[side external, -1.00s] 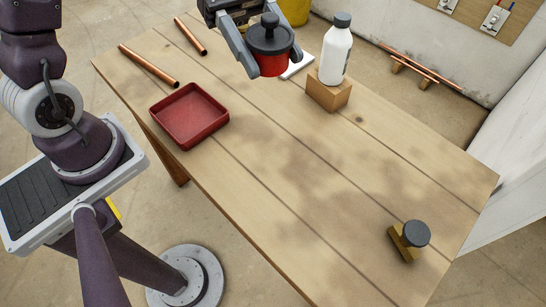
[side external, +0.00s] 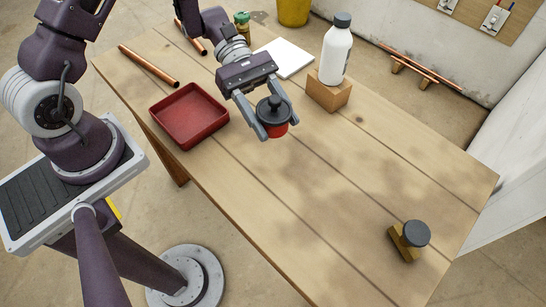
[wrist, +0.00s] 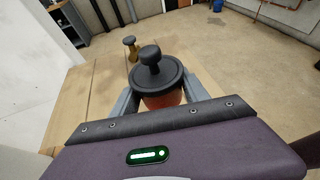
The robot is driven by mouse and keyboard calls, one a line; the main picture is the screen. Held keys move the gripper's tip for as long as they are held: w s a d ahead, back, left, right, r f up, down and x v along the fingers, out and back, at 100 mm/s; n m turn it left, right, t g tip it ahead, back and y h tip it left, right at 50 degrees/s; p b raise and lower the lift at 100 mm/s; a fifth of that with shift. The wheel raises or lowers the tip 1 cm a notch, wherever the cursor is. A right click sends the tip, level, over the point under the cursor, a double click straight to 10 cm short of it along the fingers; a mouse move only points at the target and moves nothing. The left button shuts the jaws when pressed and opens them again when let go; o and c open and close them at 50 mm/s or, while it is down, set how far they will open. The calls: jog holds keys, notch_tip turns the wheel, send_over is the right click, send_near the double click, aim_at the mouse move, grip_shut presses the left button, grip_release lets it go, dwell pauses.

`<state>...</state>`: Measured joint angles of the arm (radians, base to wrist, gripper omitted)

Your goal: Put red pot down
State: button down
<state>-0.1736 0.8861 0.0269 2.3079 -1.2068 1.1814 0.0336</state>
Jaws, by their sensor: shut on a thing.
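The red pot (side external: 274,127) has a dark grey lid with a knob and is upright between the fingers of my gripper (side external: 273,122). My gripper is shut on it. The pot is over the middle of the wooden table, to the right of the red tray; I cannot tell whether its base touches the wood. In the wrist view the pot (wrist: 163,99) sits between both fingers, its dark lid uppermost, its base hidden by the gripper body.
A red tray (side external: 190,143) lies left of the pot. A white bottle (side external: 336,52) stands on a wooden block (side external: 328,93) behind right. A white pad (side external: 284,58) and copper pipes (side external: 148,66) lie farther back. A dark-topped brass-coloured piece (side external: 409,240) is front right. The table between is clear.

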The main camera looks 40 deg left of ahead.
aim_at(274, 160)
notch_tip(274, 160, down, 12)
jog(key=shift+r, duration=0.1)
jog(key=c, duration=0.6)
grip_release()
jog(key=shift+o, duration=0.2)
